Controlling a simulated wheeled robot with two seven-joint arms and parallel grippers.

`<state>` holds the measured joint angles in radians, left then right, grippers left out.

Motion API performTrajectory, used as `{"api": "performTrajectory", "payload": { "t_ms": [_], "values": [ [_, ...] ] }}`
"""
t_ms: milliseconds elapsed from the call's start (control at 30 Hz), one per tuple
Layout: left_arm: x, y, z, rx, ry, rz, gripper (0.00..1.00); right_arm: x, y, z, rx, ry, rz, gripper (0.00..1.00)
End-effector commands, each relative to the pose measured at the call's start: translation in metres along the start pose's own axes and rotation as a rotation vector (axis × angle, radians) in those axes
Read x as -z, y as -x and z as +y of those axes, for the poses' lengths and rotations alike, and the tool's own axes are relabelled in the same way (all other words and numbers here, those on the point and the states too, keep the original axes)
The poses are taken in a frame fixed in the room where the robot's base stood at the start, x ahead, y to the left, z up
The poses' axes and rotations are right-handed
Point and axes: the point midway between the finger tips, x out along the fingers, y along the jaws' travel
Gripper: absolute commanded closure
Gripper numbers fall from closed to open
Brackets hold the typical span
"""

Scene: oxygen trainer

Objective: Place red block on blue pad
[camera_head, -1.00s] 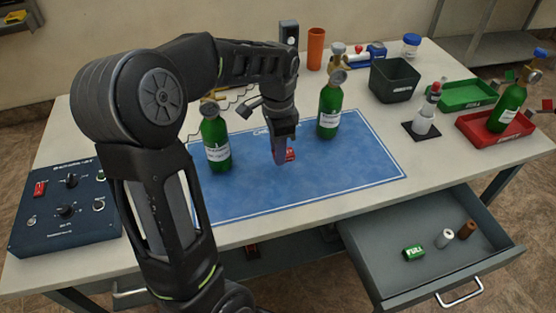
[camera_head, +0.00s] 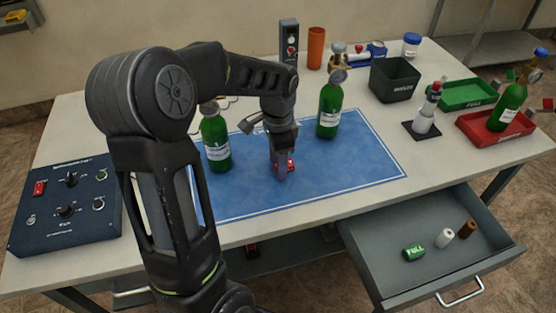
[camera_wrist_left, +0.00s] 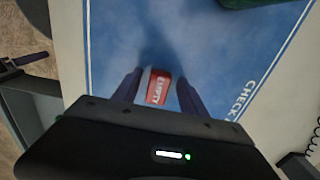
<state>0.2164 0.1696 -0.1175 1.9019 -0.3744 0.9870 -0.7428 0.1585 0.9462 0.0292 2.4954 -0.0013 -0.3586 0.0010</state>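The red block (camera_head: 291,166), marked EMPTY, is at the blue pad (camera_head: 340,180), low between the fingers of my left gripper (camera_head: 284,173). In the left wrist view the red block (camera_wrist_left: 158,87) lies between the two fingertips (camera_wrist_left: 159,80), with a narrow strip of blue visible on each side, so the fingers look open around it. The block appears to rest on the pad; the fingers partly hide it in the head view. My right gripper is not in view.
Green bottles stand on the pad's left (camera_head: 215,142) and far edge (camera_head: 329,108). A control box (camera_head: 68,205) is at left. A dark bin (camera_head: 395,80), green tray (camera_head: 468,93) and red tray (camera_head: 482,133) are at right. An open drawer (camera_head: 385,272) juts out in front. The pad's right part is clear.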

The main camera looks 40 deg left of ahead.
Motion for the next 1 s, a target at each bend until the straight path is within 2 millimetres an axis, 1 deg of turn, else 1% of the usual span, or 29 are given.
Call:
{"api": "performTrajectory", "payload": {
  "t_ms": [200, 300, 367, 467, 567, 800, 900, 1000],
  "values": [
    [0.0, 0.001, 0.0, 0.0, 0.0, 0.0, 0.5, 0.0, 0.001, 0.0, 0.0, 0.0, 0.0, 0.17],
    [0.0, 0.006, 0.0, 0.001, 0.0, 0.001, 0.5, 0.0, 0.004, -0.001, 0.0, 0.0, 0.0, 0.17],
    [0.001, 0.009, -0.001, 0.002, 0.0, 0.002, 0.5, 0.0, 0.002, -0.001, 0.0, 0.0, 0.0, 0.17],
    [0.001, 0.022, -0.001, 0.003, 0.0, 0.003, 0.5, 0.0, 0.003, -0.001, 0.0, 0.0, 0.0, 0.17],
    [0.001, 0.04, -0.001, 0.004, 0.0, 0.004, 0.5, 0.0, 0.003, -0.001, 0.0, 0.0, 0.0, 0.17],
    [0.001, 0.09, -0.001, 0.003, 0.0, 0.003, 0.5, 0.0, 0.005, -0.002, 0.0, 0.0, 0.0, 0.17],
    [0.001, 0.107, -0.001, 0.002, 0.0, 0.002, 0.5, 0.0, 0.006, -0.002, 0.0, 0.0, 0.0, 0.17],
    [0.0, 0.118, 0.0, 0.002, -0.001, 0.001, 0.5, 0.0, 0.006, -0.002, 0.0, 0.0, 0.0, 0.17]
  ]
}}
